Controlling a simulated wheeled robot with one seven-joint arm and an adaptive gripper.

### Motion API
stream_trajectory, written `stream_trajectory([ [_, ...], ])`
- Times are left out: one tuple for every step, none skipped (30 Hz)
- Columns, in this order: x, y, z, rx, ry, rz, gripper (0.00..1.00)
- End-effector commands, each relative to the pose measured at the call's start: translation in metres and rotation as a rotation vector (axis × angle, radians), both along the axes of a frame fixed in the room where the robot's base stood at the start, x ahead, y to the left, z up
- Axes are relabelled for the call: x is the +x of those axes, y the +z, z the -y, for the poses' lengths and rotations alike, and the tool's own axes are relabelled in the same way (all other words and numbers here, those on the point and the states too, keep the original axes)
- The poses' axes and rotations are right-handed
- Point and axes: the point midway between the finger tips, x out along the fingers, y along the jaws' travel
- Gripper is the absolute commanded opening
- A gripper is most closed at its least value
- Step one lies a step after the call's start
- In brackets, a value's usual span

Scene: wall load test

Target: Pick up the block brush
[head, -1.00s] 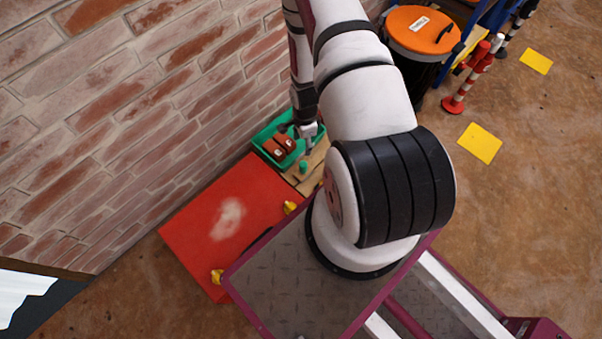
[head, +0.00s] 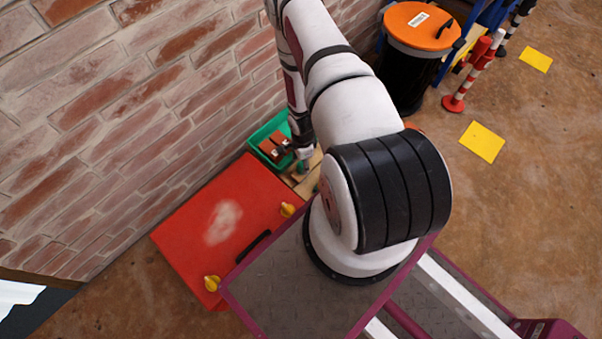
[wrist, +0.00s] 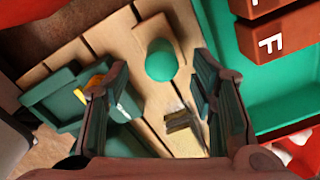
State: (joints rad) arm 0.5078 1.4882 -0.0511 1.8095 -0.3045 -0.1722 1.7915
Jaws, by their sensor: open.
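What looks like the block brush is a pale wooden block (wrist: 150,30) with a rounded green knob (wrist: 161,60), in the upper middle of the wrist view. A pale, bristle-like patch (wrist: 183,128) shows lower down; I cannot tell whether it belongs to it. In the head view the green knob (head: 303,166) is small, just below my gripper (head: 303,152). In the wrist view my gripper (wrist: 160,72) is open and empty, with one dark finger on each side of the knob in the picture. I cannot tell the remaining height. The bristles' underside is hidden.
A green tray (head: 256,138) holding red-brown blocks (wrist: 262,45) stands beside the wooden slats, against the brick wall (head: 130,110). A dark green item (wrist: 50,100) lies left. A red board (head: 185,235) with yellow knobs and an orange-lidded bin (head: 420,25) are nearby.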

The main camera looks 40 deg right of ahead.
Motion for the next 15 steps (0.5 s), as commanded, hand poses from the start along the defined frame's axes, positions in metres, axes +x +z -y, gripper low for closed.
stream_trajectory([
  [0.001, -0.011, -0.001, 0.0, 0.003, -0.001, 0.51],
  [0.002, -0.015, -0.002, 0.0, 0.003, 0.0, 0.51],
  [0.002, -0.02, -0.002, 0.0, 0.003, -0.001, 0.51],
  [0.002, -0.025, -0.003, 0.0, 0.003, -0.001, 0.51],
  [0.002, -0.028, -0.003, 0.001, 0.002, -0.002, 0.51],
  [0.002, -0.032, -0.002, 0.0, 0.002, -0.001, 0.51],
  [0.002, -0.034, -0.002, 0.001, 0.003, -0.001, 0.51],
  [0.003, -0.036, -0.002, 0.001, 0.003, 0.0, 0.51],
  [0.003, -0.038, -0.002, 0.001, 0.002, 0.0, 0.51],
  [0.003, -0.038, -0.002, 0.001, 0.002, 0.0, 0.51],
  [0.002, -0.039, -0.002, 0.001, 0.001, 0.0, 0.51],
  [0.003, -0.038, -0.002, 0.001, 0.001, 0.0, 0.51],
  [0.002, -0.038, -0.002, 0.001, 0.001, 0.0, 0.51],
  [0.002, -0.038, -0.002, 0.001, 0.001, 0.0, 0.51],
  [0.002, -0.038, -0.002, 0.001, 0.001, 0.0, 0.51],
])
